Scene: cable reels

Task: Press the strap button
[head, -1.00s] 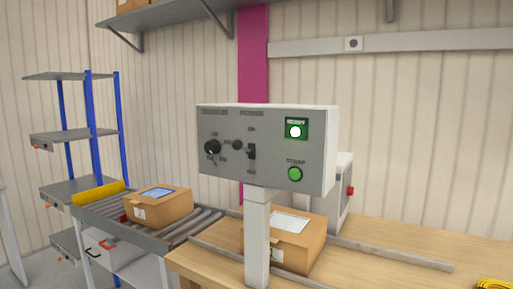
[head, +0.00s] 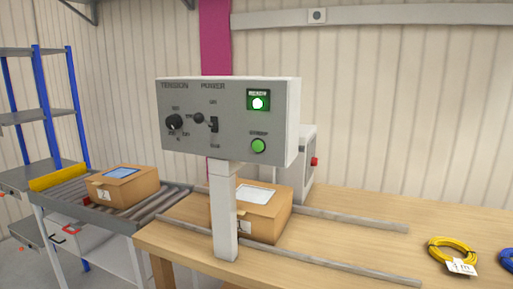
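The grey control panel (head: 190,140) stands on a white post (head: 223,215) in the middle of the head view. The green round strap button (head: 258,146) is at its lower right, under the label STRAP. Above it the green READY lamp (head: 258,101) is lit. A dark tension knob (head: 174,122) and a black power switch (head: 213,124) are on the panel's left and middle. A cardboard box (head: 266,214) sits behind the post between the rails. Neither of my grippers is in view.
A wooden table (head: 330,258) carries two grey rails (head: 355,221). A yellow cable coil (head: 450,252) with a tag and a blue coil (head: 507,259) lie at right. A roller conveyor (head: 160,205) holds another box (head: 123,186). A blue-posted shelf (head: 42,100) stands left.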

